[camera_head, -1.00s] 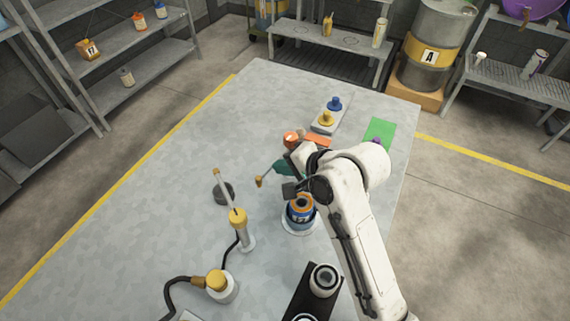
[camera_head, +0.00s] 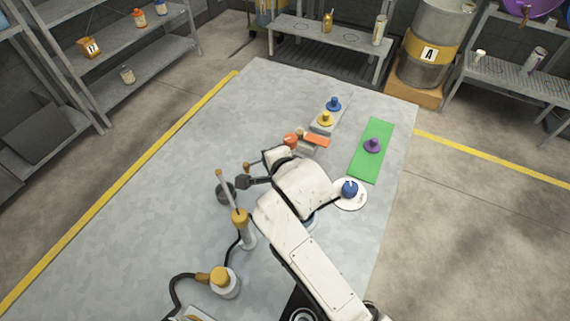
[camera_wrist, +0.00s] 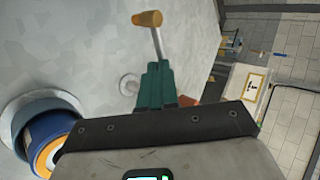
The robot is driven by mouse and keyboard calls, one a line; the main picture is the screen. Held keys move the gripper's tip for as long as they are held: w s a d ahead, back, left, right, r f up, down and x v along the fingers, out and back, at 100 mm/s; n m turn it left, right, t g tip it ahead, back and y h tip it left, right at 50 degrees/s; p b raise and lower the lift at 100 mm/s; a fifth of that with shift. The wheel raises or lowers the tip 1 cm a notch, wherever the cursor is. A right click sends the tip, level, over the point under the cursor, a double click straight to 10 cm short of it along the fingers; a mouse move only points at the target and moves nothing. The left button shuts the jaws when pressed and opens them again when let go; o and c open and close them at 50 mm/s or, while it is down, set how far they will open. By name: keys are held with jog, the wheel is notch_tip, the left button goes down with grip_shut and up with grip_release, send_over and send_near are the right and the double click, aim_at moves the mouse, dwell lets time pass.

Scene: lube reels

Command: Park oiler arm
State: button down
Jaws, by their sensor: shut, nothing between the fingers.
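A post with a yellow collar (camera_head: 240,217) stands on the table, with a thin pale rod (camera_head: 227,190) slanting up and left from it. I cannot tell whether this is the oiler arm. My gripper (camera_head: 240,183) is shut and empty, close to the rod's right side; touching or apart is unclear.
A blue-and-orange reel (camera_wrist: 45,145) stands at the wrist view's left. Purple (camera_head: 373,145) and blue (camera_head: 349,188) knobs stand right of my arm. A yellow-capped fitting (camera_head: 221,279) has a hose. The table's left is clear.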

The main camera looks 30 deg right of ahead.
jog(key=shift+w+a+m+h+b, duration=0.15)
jog(key=shift+w, duration=0.45)
jog(key=shift+w+a+m+h+b, duration=0.15)
jog(key=shift+w, duration=0.4)
